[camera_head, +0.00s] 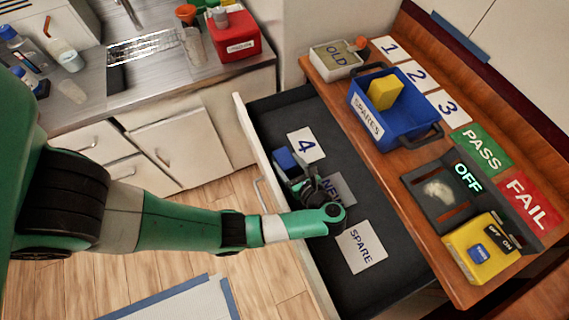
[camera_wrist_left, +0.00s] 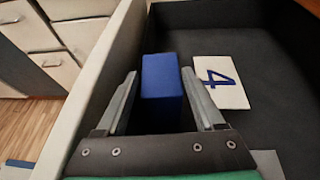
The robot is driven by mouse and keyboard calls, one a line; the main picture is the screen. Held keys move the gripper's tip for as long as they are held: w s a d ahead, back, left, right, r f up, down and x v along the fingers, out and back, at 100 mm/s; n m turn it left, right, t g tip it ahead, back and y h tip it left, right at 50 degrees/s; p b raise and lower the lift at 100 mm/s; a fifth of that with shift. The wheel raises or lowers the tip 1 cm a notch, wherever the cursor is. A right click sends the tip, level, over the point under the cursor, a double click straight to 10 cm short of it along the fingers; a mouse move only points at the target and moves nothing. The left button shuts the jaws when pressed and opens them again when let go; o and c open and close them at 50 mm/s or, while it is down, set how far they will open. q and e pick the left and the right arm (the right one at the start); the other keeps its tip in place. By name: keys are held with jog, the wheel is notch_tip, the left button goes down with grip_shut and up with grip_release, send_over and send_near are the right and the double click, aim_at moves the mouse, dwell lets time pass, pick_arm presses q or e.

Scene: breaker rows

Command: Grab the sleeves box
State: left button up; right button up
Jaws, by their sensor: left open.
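A small blue box (camera_head: 285,159) lies in the open drawer beside the card marked 4; no label shows on it, so I cannot tell if it is the sleeves box. My left gripper (camera_head: 292,178) reaches down into the drawer at this box. In the left wrist view the gripper (camera_wrist_left: 160,78) is open, with a finger on each side of the near part of the blue box (camera_wrist_left: 162,75). I cannot tell if the fingers touch it. My right gripper is not in view.
The drawer's front wall (camera_head: 264,160) is close to the gripper. Cards 4 (camera_head: 305,145), NEW (camera_head: 338,188) and SPARE (camera_head: 361,247) lie on the drawer floor. A blue SPARES bin (camera_head: 408,123) with a yellow block (camera_head: 384,92) stands on the wooden counter.

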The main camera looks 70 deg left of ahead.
pick_arm(q)
grip_shut()
jog(key=shift+r, duration=0.1)
dwell(0.3)
notch_tip(320, 180, up, 10)
jog(key=p, duration=0.2)
